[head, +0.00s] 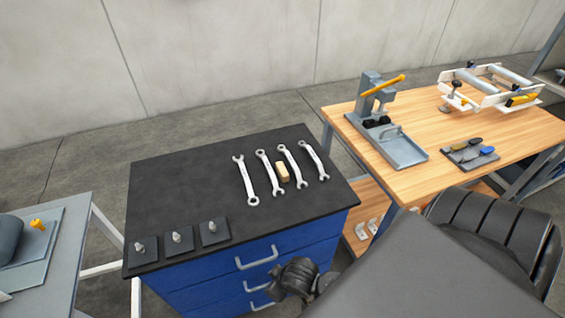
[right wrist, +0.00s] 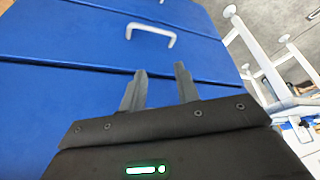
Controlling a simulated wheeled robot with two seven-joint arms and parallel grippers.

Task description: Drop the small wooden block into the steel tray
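The small wooden block (head: 282,172) lies on the black top of the blue drawer cabinet (head: 170,185), among several wrenches (head: 245,180). A grey metal tray with a raised handle (head: 402,152) sits on the wooden table, in front of a press with a yellow lever; I take it for the steel tray. My right gripper (right wrist: 160,88) is open and empty in the right wrist view, its two fingers apart in front of the blue drawers. In the head view my right arm is low, and its fingers cannot be made out. My left gripper is not in view.
Three small dark plates with metal pegs (head: 176,240) line the cabinet's front left edge. The wooden table (head: 430,112) also holds a dark pad with tools (head: 468,153) and a white roller frame (head: 490,85). The cabinet top's left part is clear. A grey table (head: 60,270) stands at left.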

